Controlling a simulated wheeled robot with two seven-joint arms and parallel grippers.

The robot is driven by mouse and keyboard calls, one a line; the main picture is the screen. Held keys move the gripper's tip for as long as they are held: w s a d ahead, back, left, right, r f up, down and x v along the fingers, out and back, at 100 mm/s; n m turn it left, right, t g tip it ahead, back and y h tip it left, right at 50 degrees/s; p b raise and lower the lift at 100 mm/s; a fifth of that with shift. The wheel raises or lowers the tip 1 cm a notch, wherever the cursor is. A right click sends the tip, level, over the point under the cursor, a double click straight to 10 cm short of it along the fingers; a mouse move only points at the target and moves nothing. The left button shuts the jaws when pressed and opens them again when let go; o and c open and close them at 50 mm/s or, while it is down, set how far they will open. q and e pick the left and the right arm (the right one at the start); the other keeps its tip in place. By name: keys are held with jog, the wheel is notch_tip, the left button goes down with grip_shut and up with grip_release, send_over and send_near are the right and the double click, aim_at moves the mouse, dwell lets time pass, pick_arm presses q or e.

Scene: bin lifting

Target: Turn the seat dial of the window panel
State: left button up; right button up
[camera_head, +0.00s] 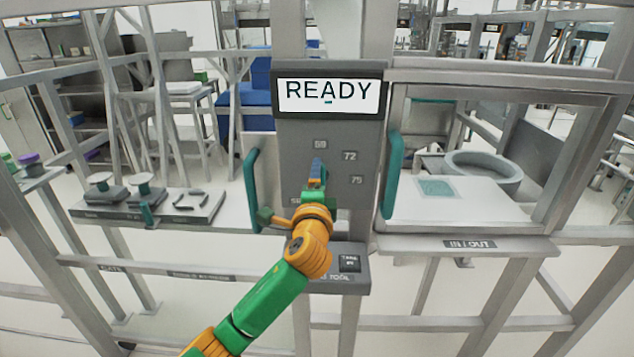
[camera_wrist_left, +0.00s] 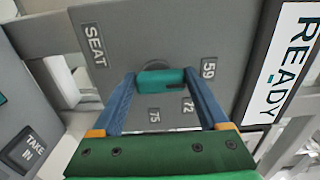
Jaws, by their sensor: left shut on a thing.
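The window panel (camera_head: 290,140) is a grey upright board under a white READY screen (camera_head: 328,95). The seat dial (camera_wrist_left: 160,80) is a teal knob in the left wrist view, near the marks 59, 72 and 75 and the word SEAT. My left gripper (camera_wrist_left: 160,88) has its blue fingers on both ends of the dial, shut on it. In the head view my left gripper (camera_head: 317,172) covers the dial and part of the SEAT label. I cannot tell which mark the dial points to. My right gripper is not in view.
Teal handles stand left (camera_head: 252,178) and right (camera_head: 392,175) of the panel. A TAKE IN button (camera_head: 349,262) sits on a ledge below. A tray with two scale-like stands (camera_head: 148,212) is at left. A glazed IN/OUT hatch (camera_head: 470,245) is at right.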

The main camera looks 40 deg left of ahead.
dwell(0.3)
pick_arm(q)
jog(key=o, duration=1.2)
jog(key=shift+o, duration=0.2)
jog(key=b+v, duration=0.1)
jog(key=v, duration=0.6)
jog(key=shift+s, duration=0.1)
